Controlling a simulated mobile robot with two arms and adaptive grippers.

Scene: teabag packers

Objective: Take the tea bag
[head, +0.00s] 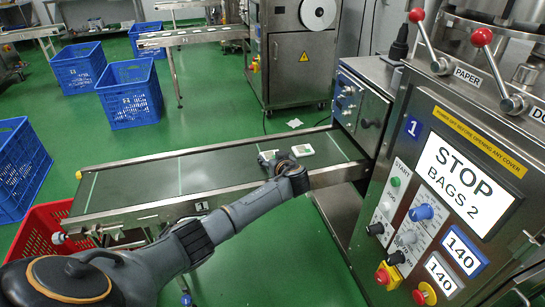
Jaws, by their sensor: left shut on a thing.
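The conveyor belt (215,172) of the tea packer crosses the middle of the head view. A small tea bag (302,150), white with a green middle, shows at its right part, just right of my left gripper. My left gripper (268,158) is low over the belt, its arm reaching in from the lower left. Its jaws are shut on a small pale thing, seemingly a tea bag, mostly hidden by the fingers. My right gripper is not in view.
The packing machine's panel (465,185), reading STOP and BAGS 2, stands at the right with red-knobbed levers. A red crate (38,232) is below the belt's left end. Blue crates (130,95) stand on the green floor. The belt's left half is clear.

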